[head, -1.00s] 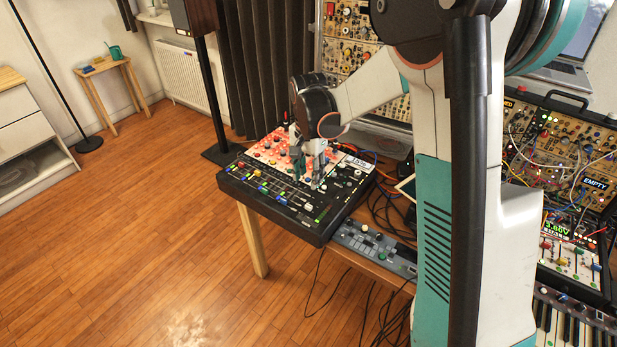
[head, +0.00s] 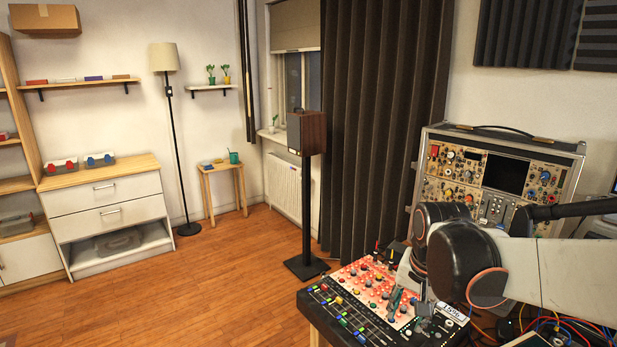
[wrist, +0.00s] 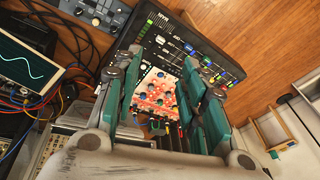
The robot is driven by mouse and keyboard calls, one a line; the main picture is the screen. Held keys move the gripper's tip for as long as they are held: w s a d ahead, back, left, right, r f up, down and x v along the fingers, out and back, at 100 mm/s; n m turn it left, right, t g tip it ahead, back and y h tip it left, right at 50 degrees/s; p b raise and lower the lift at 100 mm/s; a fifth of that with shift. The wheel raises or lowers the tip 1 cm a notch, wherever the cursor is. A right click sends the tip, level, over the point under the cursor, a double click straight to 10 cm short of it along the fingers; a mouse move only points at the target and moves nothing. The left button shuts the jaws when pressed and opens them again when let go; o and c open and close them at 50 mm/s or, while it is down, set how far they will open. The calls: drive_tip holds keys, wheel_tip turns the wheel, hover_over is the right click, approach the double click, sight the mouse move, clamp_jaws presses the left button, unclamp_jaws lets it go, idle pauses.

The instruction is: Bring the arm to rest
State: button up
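My gripper (head: 410,307) hangs over the mixer (head: 345,318) at the lower right of the head view. In the wrist view my gripper (wrist: 162,62) has its two teal-and-grey fingers spread apart, with nothing held between them. The black mixer (wrist: 215,58), with its red-and-white panel of knobs, shows beyond and between the fingers. I cannot tell how much room there is between the fingertips and the mixer. My arm comes in from the right edge of the head view, and its wrist hides part of the mixer.
A silver-framed synth case (head: 577,165) stands behind my arm. Patch cables (head: 565,325) lie near it. A screen with a wave trace (wrist: 25,65) is at the left in the wrist view. A speaker on a stand (head: 307,135) stands left of the curtain. The wooden floor is free at left.

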drive_tip(key=s+r+n+t, duration=0.3)
drive_tip(key=s+n, duration=0.3)
drive_tip(key=s, duration=0.9)
drive_tip(key=shift+s+a+n+t, duration=0.3)
drive_tip(key=shift+a+t, duration=0.15)
drive_tip(key=shift+t, duration=0.25)
idle(1.7)
